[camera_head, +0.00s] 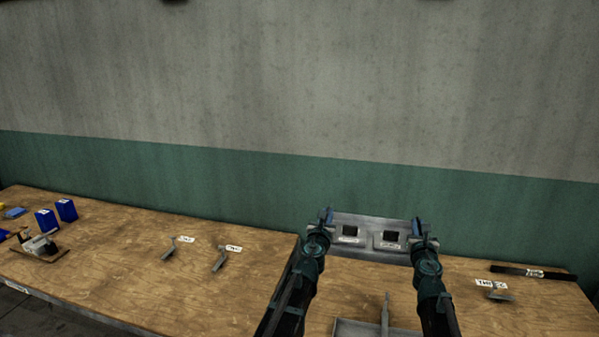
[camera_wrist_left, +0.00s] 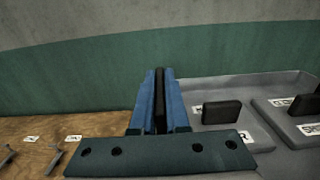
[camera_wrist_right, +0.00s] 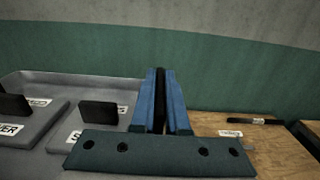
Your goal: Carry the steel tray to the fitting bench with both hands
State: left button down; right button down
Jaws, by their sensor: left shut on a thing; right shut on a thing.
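The steel tray (camera_head: 370,222) is a grey shallow tray in front of my arms in the head view. It carries two grey blocks with black knobs and white labels; one knob (camera_wrist_left: 222,112) shows in the left wrist view and another (camera_wrist_right: 98,112) in the right wrist view. My left gripper (camera_head: 326,216) is shut on a dark upright handle (camera_wrist_left: 159,100) at the tray's left end. My right gripper (camera_head: 417,228) is shut on a similar dark handle (camera_wrist_right: 160,98) at its right end. The tray looks about level. Whether it touches the bench is hidden.
A long wooden bench (camera_head: 120,255) runs along the wall. Two metal pieces (camera_head: 219,260) lie left of my arms. A black bar (camera_head: 533,272) and a labelled piece (camera_head: 498,294) lie right. A grey tray-like part (camera_head: 350,328) shows between my arms.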

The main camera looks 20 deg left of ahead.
aim_at(110, 272)
jog(key=j, duration=3.75)
jog(key=k+j, duration=0.1)
jog(key=j, duration=1.8)
jog(key=k, duration=0.05)
